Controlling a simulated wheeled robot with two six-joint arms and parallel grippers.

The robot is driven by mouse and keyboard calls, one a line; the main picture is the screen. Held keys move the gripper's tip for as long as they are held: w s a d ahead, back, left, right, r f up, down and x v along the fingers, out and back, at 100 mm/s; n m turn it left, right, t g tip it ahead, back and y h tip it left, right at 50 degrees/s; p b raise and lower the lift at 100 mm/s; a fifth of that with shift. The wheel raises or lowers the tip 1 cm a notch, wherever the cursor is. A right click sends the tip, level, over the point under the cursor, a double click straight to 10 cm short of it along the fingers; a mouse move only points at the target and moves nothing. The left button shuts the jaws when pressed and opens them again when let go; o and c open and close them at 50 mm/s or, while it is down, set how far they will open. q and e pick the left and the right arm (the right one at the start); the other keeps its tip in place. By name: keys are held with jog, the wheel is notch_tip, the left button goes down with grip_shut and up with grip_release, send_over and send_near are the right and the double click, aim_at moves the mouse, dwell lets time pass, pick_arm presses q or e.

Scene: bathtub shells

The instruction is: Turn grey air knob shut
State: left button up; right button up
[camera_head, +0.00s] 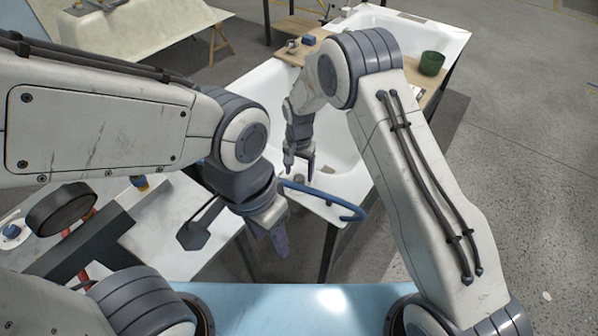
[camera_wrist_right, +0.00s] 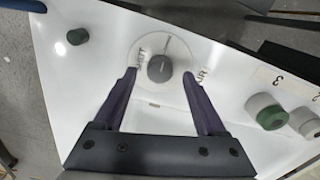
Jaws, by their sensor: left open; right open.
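The grey knob (camera_wrist_right: 160,68) sits on a round white dial plate (camera_wrist_right: 143,86) in the right wrist view. Dark lettering, too blurred to read surely, stands on both sides of the dial, and a thin line runs above the knob. My right gripper (camera_wrist_right: 159,74) is open, with one finger on each side of the knob and a visible gap to each. In the head view my right gripper (camera_head: 299,172) points down at the near end of the white tub. My left gripper (camera_head: 271,248) is open and empty, hanging below and left of it.
A green-and-white knob (camera_wrist_right: 266,111) and another pale knob stand at right by numbered labels. A blue hose (camera_head: 330,198) crosses the tub end. A green pot (camera_head: 431,63) stands farther back.

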jog(key=shift+f, duration=0.8)
grip_shut()
